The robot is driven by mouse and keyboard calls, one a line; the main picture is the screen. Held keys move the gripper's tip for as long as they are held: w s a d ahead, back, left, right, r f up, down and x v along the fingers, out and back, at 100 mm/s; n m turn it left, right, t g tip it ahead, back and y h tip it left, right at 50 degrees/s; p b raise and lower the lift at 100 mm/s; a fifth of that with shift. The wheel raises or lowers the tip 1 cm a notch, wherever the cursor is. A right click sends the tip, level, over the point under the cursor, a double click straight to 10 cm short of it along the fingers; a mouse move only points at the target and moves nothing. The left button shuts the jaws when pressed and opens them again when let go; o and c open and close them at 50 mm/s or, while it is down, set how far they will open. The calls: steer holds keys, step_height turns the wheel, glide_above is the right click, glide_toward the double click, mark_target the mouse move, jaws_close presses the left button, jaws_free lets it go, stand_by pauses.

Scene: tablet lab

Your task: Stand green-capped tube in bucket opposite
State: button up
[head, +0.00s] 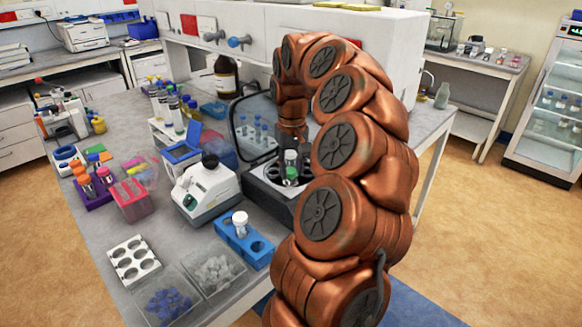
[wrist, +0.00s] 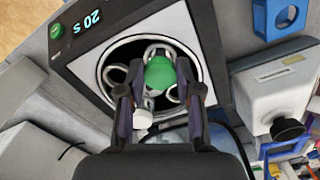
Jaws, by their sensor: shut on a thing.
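The green-capped tube (wrist: 160,73) is between my gripper's (wrist: 160,91) fingertips in the wrist view, its cap facing the camera. It is over the round rotor chamber of the open centrifuge (wrist: 92,88). Its body is hidden below the cap, so I cannot tell whether its foot is inside a bucket. Ring-shaped buckets show around it, with one at the left (wrist: 117,73). A white-capped tube (wrist: 142,119) stands in the rotor close to the left finger. In the head view the green cap (head: 291,173) shows low at the chamber, with my arm partly covering the centrifuge.
The centrifuge's raised lid (head: 254,127) stands behind the chamber. A white device (head: 205,192) and a blue rack (head: 243,240) with a white-capped tube stand to the left. Trays of blue and clear caps lie at the front. The centrifuge display reads 20 S.

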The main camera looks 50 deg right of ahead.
steer(key=o, duration=1)
steer(key=shift+c, duration=0.2)
step_height(320, 180, up, 12)
stand_by(0.4)
